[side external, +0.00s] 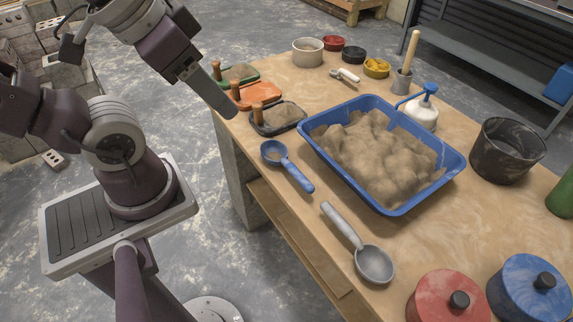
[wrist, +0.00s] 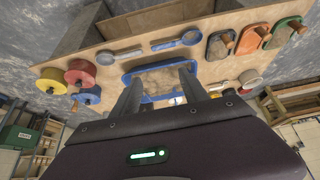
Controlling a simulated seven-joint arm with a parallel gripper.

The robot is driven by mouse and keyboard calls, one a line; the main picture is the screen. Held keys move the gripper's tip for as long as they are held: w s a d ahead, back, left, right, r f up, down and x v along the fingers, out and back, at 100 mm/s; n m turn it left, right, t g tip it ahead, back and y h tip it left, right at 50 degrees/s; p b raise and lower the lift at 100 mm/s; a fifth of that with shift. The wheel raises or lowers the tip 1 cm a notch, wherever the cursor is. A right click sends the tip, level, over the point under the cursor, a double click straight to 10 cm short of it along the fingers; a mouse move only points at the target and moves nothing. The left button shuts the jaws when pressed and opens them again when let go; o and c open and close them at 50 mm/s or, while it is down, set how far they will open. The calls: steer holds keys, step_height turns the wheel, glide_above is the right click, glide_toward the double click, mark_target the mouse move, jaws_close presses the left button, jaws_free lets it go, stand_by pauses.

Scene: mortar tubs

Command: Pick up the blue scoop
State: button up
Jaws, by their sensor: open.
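The blue scoop (side external: 298,178) lies on the wooden table near its left edge in the side view, left of the blue tray, bowl away from the camera. In the wrist view the blue scoop (wrist: 188,37) lies beyond the tray, near the table's far edge. My gripper (side external: 228,110) is raised at the table's left end, apart from the scoop. In the wrist view my gripper (wrist: 160,72) has its two fingers spread, with nothing held between them. The scoop is unobstructed in both views.
A blue tray (side external: 453,178) of sand stands beside the scoop. A grey scoop (side external: 372,263) lies nearer the camera. Several wooden-handled floats (side external: 277,116) sit near my gripper. Red (side external: 448,298) and blue (side external: 530,288) lidded tubs stand at the near right, a black bucket (side external: 505,150) at right.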

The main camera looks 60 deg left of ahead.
steer(key=shift+c, duration=0.5)
steer(key=m+g, duration=0.6)
steer(key=m, duration=1.2)
glide_above(295, 169)
steer(key=f, duration=2.3)
steer(key=shift+d+f, duration=0.1)
steer(key=shift+d, duration=0.3)
steer(key=f, duration=0.7)
steer(key=shift+a+f, duration=0.3)
steer(key=shift+a, duration=0.1)
jaws_close()
